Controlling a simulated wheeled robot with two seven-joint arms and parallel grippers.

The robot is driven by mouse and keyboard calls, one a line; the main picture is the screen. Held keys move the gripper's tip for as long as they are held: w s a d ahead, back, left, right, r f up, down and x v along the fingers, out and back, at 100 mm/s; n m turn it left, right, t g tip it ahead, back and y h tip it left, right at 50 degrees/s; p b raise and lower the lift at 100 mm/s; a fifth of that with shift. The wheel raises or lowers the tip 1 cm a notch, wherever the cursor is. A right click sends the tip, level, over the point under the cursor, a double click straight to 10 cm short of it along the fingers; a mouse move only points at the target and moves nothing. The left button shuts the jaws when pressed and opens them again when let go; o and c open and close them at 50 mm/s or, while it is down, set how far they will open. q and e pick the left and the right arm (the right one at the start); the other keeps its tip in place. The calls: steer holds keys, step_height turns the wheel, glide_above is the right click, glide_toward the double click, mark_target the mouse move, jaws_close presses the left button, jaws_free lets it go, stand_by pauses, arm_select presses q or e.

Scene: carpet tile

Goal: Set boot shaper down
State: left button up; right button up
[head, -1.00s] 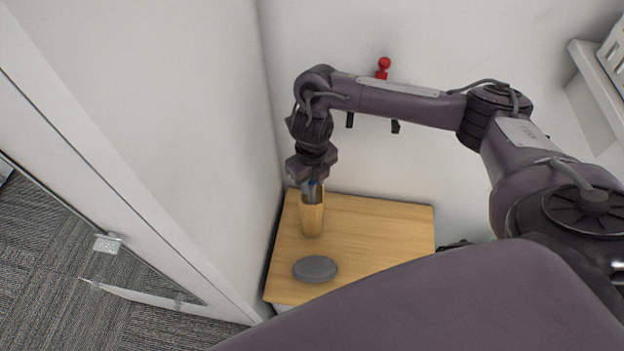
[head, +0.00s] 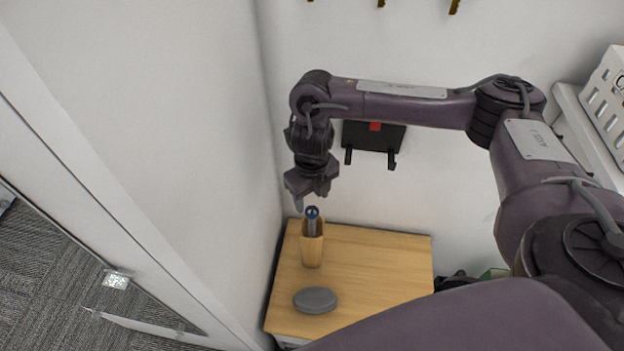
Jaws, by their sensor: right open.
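The boot shaper (head: 312,246) looks to be the tan wooden piece with a blue-topped grey part in its upper end. It stands upright on the wooden top of a small cabinet (head: 375,262), near its back left corner. My right gripper (head: 312,203) is open just above it, pointing down, and seems clear of it. The near finger shows to the left of the blue top; the other finger is hard to make out. My left gripper is not in view.
A grey oval object (head: 315,300) lies on the cabinet top in front of the boot shaper. The right part of the top is bare. White walls stand close at left and behind. A black wall bracket (head: 374,136) is behind my arm. A white basket (head: 607,95) sits on a shelf at right.

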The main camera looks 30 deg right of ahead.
steer(key=shift+r+p, duration=0.4)
steer(key=shift+r, duration=1.6)
